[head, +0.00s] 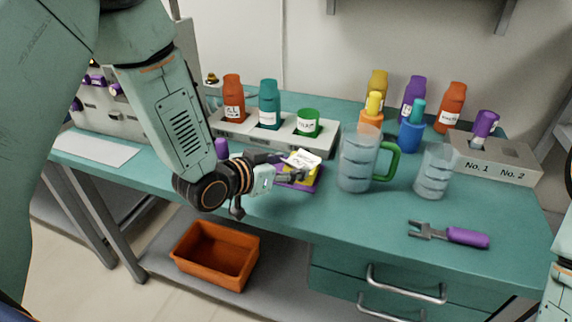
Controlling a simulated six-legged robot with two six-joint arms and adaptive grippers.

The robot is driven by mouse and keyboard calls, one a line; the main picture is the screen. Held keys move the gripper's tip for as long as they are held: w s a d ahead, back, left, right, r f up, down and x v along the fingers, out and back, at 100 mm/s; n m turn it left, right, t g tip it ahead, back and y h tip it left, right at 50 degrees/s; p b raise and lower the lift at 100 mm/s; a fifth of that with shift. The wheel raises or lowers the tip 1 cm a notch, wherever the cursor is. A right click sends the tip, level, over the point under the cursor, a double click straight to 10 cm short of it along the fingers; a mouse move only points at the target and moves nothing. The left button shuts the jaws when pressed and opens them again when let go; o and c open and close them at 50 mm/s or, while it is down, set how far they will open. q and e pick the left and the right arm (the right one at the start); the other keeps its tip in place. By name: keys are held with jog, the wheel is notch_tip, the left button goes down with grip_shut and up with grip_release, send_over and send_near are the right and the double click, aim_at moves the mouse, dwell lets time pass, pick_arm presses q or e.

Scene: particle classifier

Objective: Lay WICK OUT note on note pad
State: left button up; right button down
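The white note (302,159) with dark lettering too small to read is at the far edge of the note pad (318,184), a purple base with a yellow top. From this view I cannot tell whether the note rests flat on the pad or sits slightly above it. My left gripper (293,168) reaches over the pad from the left. Its two fingers are spread apart, one tip close by the note's left edge and the other over the yellow top. The fingers hide part of the pad. My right gripper is out of view.
A grey rack (225,127) with several bottles stands behind the pad. A clear jug (357,160) with a green handle is close to its right, then a clear beaker (433,172). A purple-handled tool (465,238) lies front right. An orange bin (215,255) sits below.

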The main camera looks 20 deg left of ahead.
pick_arm(q)
jog(key=shift+o, duration=1.4)
jog(key=shift+d, duration=0.15)
jog(key=shift+o, duration=0.9)
jog(key=shift+w+a, duration=0.1)
jog(key=shift+a, duration=0.15)
jog(key=shift+d, duration=0.15)
jog(key=shift+r, duration=0.25)
jog(key=p+v, duration=0.1)
jog(key=v, duration=0.5)
jog(key=shift+p, duration=0.35)
jog(key=shift+p+v, duration=1.35)
jog(key=shift+v, duration=1.65)
jog(key=shift+f, duration=0.15)
